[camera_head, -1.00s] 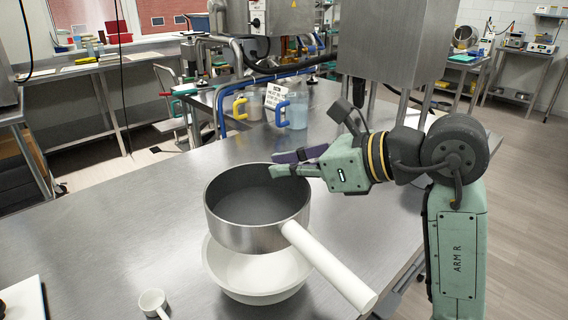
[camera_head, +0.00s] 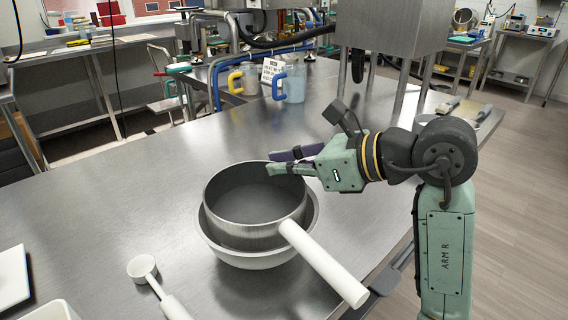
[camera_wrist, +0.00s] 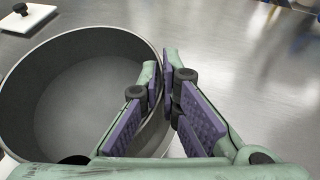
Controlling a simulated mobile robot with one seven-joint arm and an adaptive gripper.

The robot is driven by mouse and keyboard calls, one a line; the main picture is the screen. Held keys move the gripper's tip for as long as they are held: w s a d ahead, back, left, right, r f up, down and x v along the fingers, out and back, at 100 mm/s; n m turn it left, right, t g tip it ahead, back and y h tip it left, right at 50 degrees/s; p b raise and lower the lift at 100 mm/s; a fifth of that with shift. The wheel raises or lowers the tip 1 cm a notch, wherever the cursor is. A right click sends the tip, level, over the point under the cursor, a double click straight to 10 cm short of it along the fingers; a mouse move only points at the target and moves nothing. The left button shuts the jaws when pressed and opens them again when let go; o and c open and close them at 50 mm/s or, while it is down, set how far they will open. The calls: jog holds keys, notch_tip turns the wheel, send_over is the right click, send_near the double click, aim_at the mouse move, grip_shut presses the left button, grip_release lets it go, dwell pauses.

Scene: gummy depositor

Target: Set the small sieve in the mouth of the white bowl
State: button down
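The small sieve (camera_head: 255,236) is a round metal vessel with a grey inside and a white handle (camera_head: 325,263) pointing toward the front right. Its lower part sits within the mouth of the white bowl (camera_head: 258,261), its rim standing above the bowl's rim. Whether it rests on the bowl is hidden. My gripper (camera_head: 284,162) is at the sieve's far right rim. In the wrist view, the purple finger pads (camera_wrist: 168,90) are closed on the sieve's wall (camera_wrist: 115,45), one inside and one outside.
A white scoop (camera_head: 142,267) lies on the metal table left of the bowl. A white board (camera_head: 12,276) and a white container (camera_head: 52,311) are at the near left. Pitchers (camera_head: 292,83) and a sign (camera_head: 271,70) stand at the back. The table behind the bowl is clear.

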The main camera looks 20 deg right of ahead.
jog(key=shift+f+b, duration=0.1)
jog(key=shift+b, duration=0.25)
dwell(0.4)
jog(key=c, duration=1.7)
grip_release()
jog(key=v, duration=1.2)
